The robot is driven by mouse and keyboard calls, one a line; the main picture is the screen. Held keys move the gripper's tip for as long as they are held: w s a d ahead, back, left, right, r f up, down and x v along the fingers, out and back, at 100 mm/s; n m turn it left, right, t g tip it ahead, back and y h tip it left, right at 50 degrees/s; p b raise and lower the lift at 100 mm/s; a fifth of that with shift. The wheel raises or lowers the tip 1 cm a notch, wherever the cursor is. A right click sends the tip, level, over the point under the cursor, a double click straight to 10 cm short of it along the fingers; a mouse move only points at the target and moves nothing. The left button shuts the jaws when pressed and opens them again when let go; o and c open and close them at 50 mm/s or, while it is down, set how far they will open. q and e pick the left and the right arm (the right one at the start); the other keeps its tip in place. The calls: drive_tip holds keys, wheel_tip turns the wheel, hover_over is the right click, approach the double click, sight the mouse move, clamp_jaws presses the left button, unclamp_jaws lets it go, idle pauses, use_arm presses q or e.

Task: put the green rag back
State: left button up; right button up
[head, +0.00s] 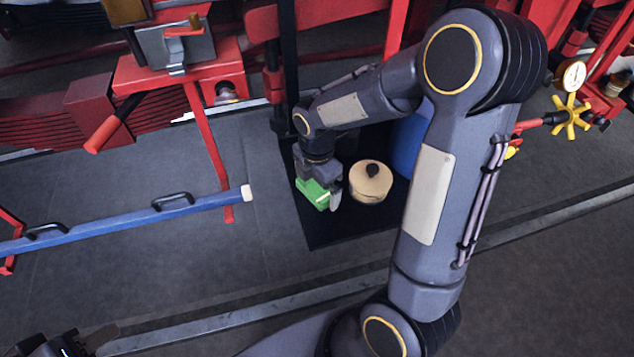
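The green rag (312,194) is at the fingers of my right gripper (325,197), above the left part of a black mat (325,234). The gripper points down and appears shut on the rag; a grey finger shows on its right side, and the other finger is mostly hidden. I cannot tell whether the rag touches the mat. My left gripper (78,346) is only partly in view at the bottom left corner, away from the rag, and its opening cannot be made out.
A round cream container (370,182) with a dark knob stands on the mat just right of my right gripper. A blue object (408,146) is behind my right arm. A blue bar (120,223) with black handles lies left. Red machinery (180,75) fills the back.

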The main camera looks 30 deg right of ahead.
sight(317, 186)
drive_tip(key=shift+r, duration=0.15)
wheel_tip(317, 186, up, 11)
drive_tip(key=s+a+m+t+y, duration=0.2)
drive_tip(key=s+m, duration=0.6)
drive_tip(key=m, duration=0.2)
drive_tip(key=s+a+r+m+t+y, duration=0.1)
drive_tip(key=s+a+m+t, duration=0.1)
drive_tip(key=s+m, duration=0.7)
drive_tip(key=m+t, duration=0.1)
drive_tip(key=m, duration=0.1)
drive_tip(key=shift+r+m+t+y, duration=0.3)
drive_tip(key=shift+y, duration=0.1)
drive_tip(key=shift+a, duration=0.1)
